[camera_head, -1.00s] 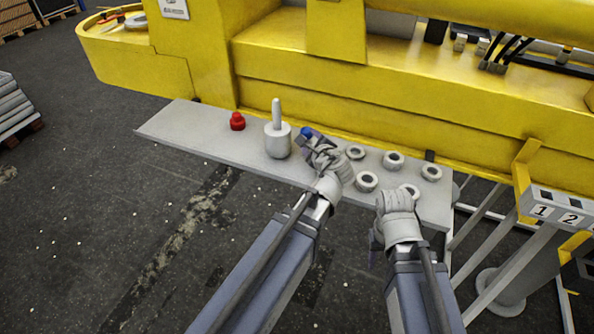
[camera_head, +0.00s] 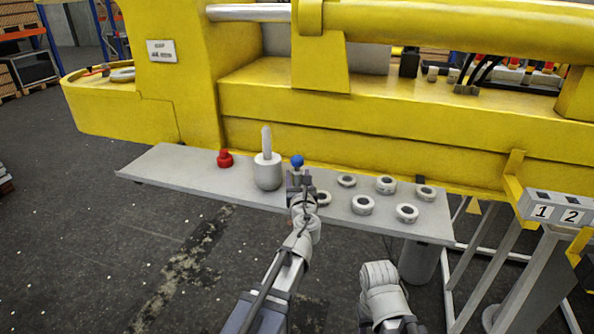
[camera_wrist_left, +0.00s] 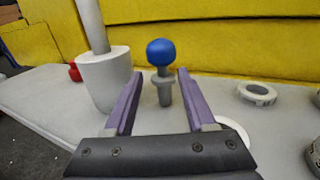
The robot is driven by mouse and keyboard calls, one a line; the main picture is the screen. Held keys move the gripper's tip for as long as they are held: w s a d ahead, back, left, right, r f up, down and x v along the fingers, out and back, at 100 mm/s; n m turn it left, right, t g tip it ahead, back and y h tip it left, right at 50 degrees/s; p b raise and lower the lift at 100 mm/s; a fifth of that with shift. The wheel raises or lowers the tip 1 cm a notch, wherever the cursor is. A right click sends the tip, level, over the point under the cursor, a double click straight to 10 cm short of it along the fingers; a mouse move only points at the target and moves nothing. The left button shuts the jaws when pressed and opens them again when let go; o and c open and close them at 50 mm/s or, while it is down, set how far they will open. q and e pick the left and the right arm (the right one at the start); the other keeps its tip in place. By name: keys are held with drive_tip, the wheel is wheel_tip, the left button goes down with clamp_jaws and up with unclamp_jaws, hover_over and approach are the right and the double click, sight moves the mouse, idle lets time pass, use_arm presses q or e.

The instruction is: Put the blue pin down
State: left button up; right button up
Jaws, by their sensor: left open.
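The blue pin (camera_head: 297,161) stands upright on the grey shelf (camera_head: 180,172), just right of the grey cylinder with a rod. In the left wrist view the blue pin (camera_wrist_left: 161,54) has a round blue head on a grey stem with a collar. My left gripper (camera_head: 298,179) is open, and its two purple fingers (camera_wrist_left: 158,90) point toward the pin, one on each side in the picture. I see a gap between each finger and the stem. My right gripper is hard to make out; its wrist (camera_head: 382,285) is low, in front of the shelf.
The grey cylinder (camera_head: 267,172) and a red knob (camera_head: 224,159) stand left of the pin. Several grey rings, one of them here (camera_head: 363,205), lie to its right. The yellow boom (camera_head: 360,130) runs behind the shelf. A numbered block (camera_head: 541,212) is at the right.

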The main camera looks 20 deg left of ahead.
sight(298, 170)
use_arm(q)
drive_tip(key=shift+f+b+x, duration=0.15)
drive_tip(key=shift+b+x, duration=0.05)
drive_tip(key=shift+x, duration=1.25)
drive_tip(key=shift+f+b+x, duration=0.15)
drive_tip(key=shift+f+x, duration=0.05)
drive_tip(key=shift+x, duration=1.25)
drive_tip(key=shift+d, duration=0.2)
clamp_jaws()
